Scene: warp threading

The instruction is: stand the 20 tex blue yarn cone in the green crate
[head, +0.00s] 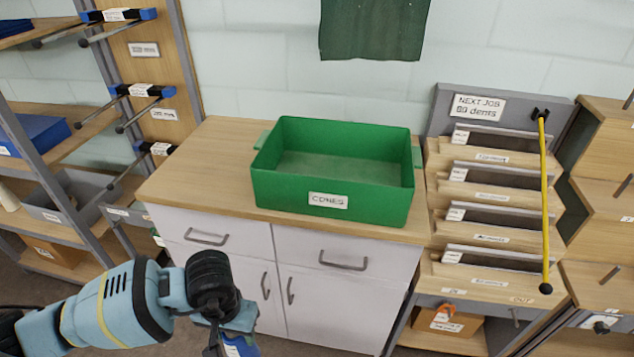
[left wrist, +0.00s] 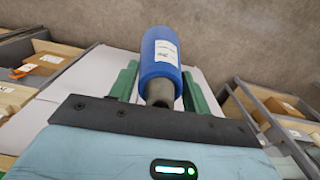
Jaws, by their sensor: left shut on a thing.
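The green crate (head: 290,189), labelled "CONES", stands on the wooden top of a white cabinet, and the part of its inside that I see is empty. My left gripper (head: 228,343) is low in front of the cabinet, below and left of the crate, partly cut off by the bottom edge. It is shut on a blue yarn cone (head: 242,346). In the left wrist view the blue cone (left wrist: 160,55) with a white label sits between the green fingers of my left gripper (left wrist: 160,86). The label is too small to read. My right gripper is not in view.
The cabinet top (head: 205,155) is clear left of the crate. A rack of reeds (head: 490,195) with a yellow rod (head: 545,200) stands to the right. Shelving (head: 60,160) with pegs stands to the left. A green cloth (head: 372,28) hangs above.

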